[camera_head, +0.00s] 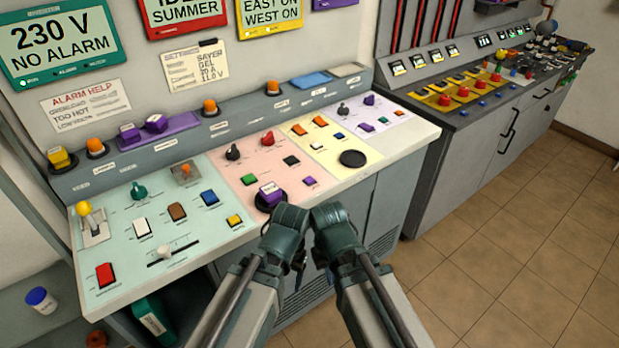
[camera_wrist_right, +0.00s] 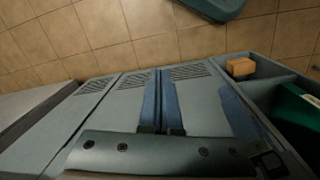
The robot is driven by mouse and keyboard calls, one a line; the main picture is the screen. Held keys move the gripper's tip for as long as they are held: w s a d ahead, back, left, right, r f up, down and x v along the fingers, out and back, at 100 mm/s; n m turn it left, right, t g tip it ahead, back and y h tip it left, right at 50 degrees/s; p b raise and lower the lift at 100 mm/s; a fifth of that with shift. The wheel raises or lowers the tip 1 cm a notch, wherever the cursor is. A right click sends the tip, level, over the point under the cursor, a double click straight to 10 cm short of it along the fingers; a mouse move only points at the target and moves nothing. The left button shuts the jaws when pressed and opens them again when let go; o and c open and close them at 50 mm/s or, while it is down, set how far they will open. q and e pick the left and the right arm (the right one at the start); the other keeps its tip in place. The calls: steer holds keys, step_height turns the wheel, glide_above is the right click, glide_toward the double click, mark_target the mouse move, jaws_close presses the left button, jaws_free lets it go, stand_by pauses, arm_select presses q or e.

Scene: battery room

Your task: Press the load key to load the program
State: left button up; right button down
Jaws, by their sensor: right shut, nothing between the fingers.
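The control console (camera_head: 215,235) has a sloped top with pale green, pink, yellow and lilac panels of keys and knobs. A purple key (camera_head: 270,193) with a pale label stands on a dark round base near the front of the pink panel. I cannot read which key is the load key. My right gripper (camera_head: 322,258) is at the console's front edge, shut and empty; its closed fingers also show in the right wrist view (camera_wrist_right: 162,98), over the grey cabinet front. My left gripper (camera_head: 298,262) is beside it, partly hidden by its own wrist, and its fingers are unclear.
A back ledge (camera_head: 225,125) carries orange buttons and purple keys. Signs (camera_head: 65,42) hang on the wall above. A second console (camera_head: 480,95) stands to the right, with open tiled floor (camera_head: 510,240) in front. An open shelf holds a green object (camera_head: 152,322).

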arm_select(q)
steer(key=shift+o, duration=0.9)
step_height(320, 180, up, 10)
steer(key=p, duration=0.9)
arm_select(e)
steer(key=w+a+r+m+t+y, duration=0.25)
steer(key=w+a+r+y, duration=0.2)
steer(key=w+r, duration=0.85)
step_height(320, 180, up, 9)
steer(key=m+t+y+p, duration=0.2)
steer(key=t+y+p, duration=0.1)
steer(key=t+p, duration=0.25)
glide_above(312, 182)
steer(key=g, duration=0.1)
arm_select(q)
step_height(312, 182, up, 6)
steer(key=shift+f, duration=0.25)
arm_select(e)
steer(key=shift+r, duration=0.1)
arm_select(q)
steer(key=shift+f, duration=0.1)
step_height(312, 182, down, 9)
steer(key=b, duration=0.8)
steer(key=shift+b, duration=0.35)
arm_select(e)
step_height(312, 182, down, 9)
